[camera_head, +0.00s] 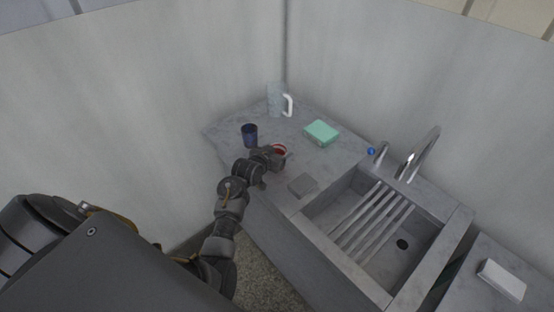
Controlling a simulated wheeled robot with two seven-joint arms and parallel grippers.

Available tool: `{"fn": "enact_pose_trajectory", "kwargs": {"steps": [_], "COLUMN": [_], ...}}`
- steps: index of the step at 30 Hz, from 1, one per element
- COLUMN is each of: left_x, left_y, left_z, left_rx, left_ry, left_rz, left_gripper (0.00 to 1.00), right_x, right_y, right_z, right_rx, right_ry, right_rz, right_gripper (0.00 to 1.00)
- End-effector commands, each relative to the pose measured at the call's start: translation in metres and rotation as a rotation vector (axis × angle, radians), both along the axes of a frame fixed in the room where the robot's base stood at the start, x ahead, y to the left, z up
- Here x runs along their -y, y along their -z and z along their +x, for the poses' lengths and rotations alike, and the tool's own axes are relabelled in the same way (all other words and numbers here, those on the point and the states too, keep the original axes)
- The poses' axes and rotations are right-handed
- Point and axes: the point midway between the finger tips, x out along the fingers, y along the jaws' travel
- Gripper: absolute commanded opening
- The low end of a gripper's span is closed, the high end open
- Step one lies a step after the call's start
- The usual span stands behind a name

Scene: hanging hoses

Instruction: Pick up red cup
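A red cup (280,150) stands on the grey stone counter (321,163), left of the sink. Only its reddish rim and part of its side show, since my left gripper (272,157) is right at it and covers much of it. My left arm comes up from the lower left to the counter's front edge. The fingers are too small and dark to tell whether they are open or shut on the cup. My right gripper is out of view.
A dark blue cup (250,135) stands close left of my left gripper. The sink (408,262) with a slatted rack and tap (421,152) is at right.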

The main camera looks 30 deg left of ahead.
Motion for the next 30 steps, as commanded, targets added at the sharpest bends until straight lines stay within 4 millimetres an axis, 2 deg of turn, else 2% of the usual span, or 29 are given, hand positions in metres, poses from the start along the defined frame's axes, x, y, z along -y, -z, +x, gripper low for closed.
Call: {"fn": "enact_pose_trajectory", "kwargs": {"steps": [1, 9, 17, 22, 26, 30], "left_x": [0.000, 0.000, 0.000, 0.000, 0.000, 0.013], "left_y": [0.000, 0.000, -0.001, -0.010, -0.031, -0.062], "left_z": [0.000, 0.000, 0.000, 0.000, 0.000, -0.024], "left_rx": [0.000, 0.000, 0.001, 0.003, 0.008, 0.006], "left_ry": [0.000, 0.000, 0.000, 0.001, -0.001, 0.000], "left_rz": [0.000, 0.000, 0.000, 0.002, 0.004, 0.002], "left_gripper": [0.69, 0.34, 0.34, 0.34, 0.34, 0.34], "right_x": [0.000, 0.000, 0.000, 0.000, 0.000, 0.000], "right_y": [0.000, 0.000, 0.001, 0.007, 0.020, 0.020], "right_z": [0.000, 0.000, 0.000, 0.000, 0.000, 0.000], "right_rx": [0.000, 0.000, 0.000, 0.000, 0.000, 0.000], "right_ry": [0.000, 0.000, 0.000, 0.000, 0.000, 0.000], "right_rz": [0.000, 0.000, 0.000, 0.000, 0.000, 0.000], "right_gripper": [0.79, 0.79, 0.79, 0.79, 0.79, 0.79]}}
